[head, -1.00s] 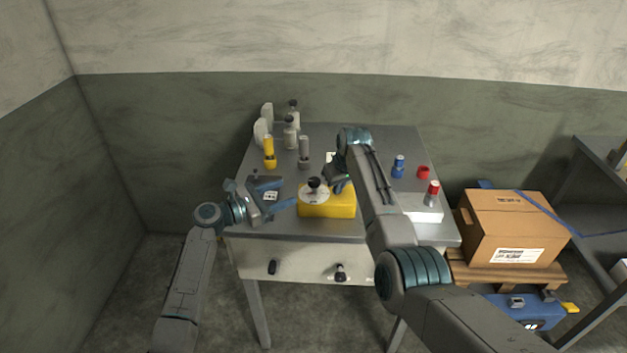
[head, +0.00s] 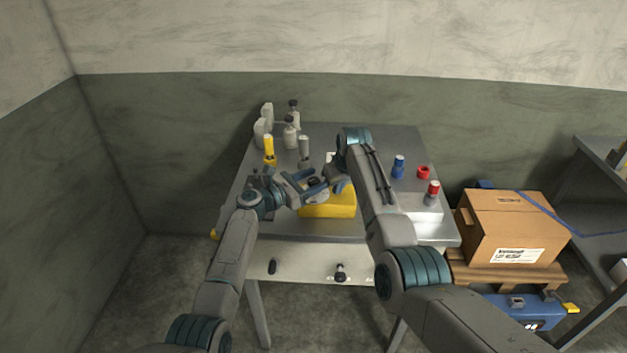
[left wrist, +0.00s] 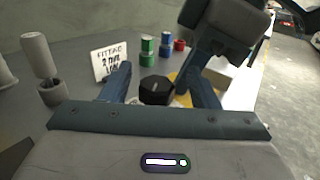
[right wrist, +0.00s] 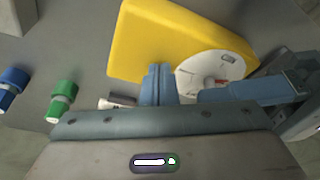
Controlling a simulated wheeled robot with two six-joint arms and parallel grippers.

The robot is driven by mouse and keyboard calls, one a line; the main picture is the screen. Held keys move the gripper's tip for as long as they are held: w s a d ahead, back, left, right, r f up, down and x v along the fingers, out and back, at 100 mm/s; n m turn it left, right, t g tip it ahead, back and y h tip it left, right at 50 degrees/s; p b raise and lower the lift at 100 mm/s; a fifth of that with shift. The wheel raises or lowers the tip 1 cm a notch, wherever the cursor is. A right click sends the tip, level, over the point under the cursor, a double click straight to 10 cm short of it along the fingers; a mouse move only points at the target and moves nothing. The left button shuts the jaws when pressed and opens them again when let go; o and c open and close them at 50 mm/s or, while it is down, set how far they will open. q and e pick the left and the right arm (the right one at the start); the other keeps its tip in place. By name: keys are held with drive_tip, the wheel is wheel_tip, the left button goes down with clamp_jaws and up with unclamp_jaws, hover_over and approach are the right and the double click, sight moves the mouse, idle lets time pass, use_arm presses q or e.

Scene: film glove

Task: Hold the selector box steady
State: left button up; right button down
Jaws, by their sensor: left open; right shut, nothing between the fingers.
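The yellow selector box (head: 335,208) sits on the grey table near its front edge. Its white dial (right wrist: 213,75) has a red pointer mark. My left gripper (head: 314,187) is open over the dial, and in the left wrist view the black knob (left wrist: 155,90) shows between its fingers (left wrist: 158,75); contact cannot be told. My right gripper (head: 338,186) is shut and empty beside the box. In the right wrist view its fingers (right wrist: 158,80) overlap the yellow box (right wrist: 150,38) close to the dial; I cannot tell whether they touch it.
A lettered white card (left wrist: 111,62) stands behind. Blue (head: 399,166) and red (head: 433,192) capped pieces and a red ring (head: 423,172) are at the right. A yellow piece (head: 268,151), a grey one (head: 304,149) and pale bottles (head: 291,132) are at the back left.

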use_arm(q)
drive_tip(key=shift+w+d, duration=0.1)
drive_tip(key=c, duration=1)
drive_tip(key=shift+o, duration=0.2)
drive_tip(key=shift+d+f+n+t+y, duration=0.1)
drive_tip(key=shift+n+t+y, duration=0.2)
drive_tip(key=shift+t, duration=0.1)
drive_tip(key=shift+n+t+y, duration=0.6)
drive_tip(key=shift+t, duration=0.1)
drive_tip(key=shift+n+t+y, duration=0.9)
drive_tip(key=shift+n+y, duration=0.2)
drive_tip(key=shift+y, duration=0.35)
drive_tip(key=shift+n+t+y, duration=0.9)
drive_tip(key=shift+n+y, duration=0.2)
drive_tip(key=shift+y, duration=0.35)
